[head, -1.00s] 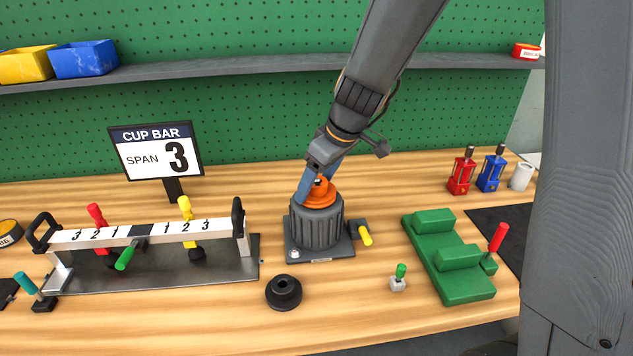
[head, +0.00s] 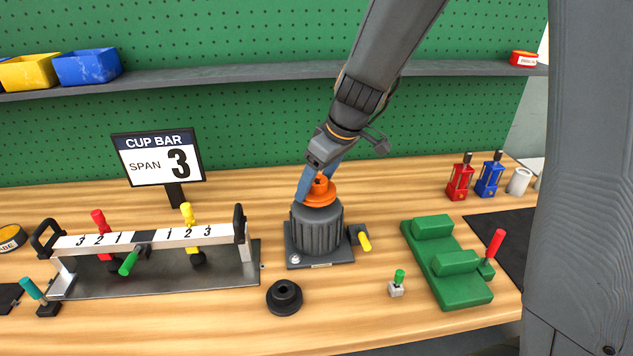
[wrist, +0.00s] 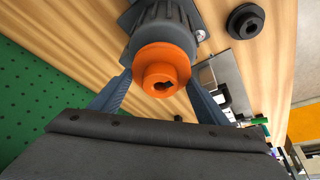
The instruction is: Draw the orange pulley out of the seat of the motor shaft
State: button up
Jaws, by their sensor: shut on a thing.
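The orange pulley (head: 320,192) is at the top of the grey ribbed motor (head: 317,230), which stands upright on its base plate. In the wrist view the pulley (wrist: 162,68) shows its hub and a keyed bore, with the motor body (wrist: 165,22) behind it. My gripper (head: 318,190) is shut on the pulley, with one blue finger on each side; the fingers also show in the wrist view (wrist: 160,82). The shaft and its seat are hidden by the pulley. I cannot tell whether the pulley is clear of the shaft.
A black round part (head: 284,297) lies in front of the motor. A yellow-handled clamp (head: 361,238) sits at its right. The cup bar rig (head: 150,240) stands left, and a green block fixture (head: 445,262) right.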

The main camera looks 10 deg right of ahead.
jog(key=shift+r+p, duration=1.2)
jog(key=shift+r, duration=0.9)
jog(key=shift+r+p, duration=1.1)
jog(key=shift+r, duration=0.8)
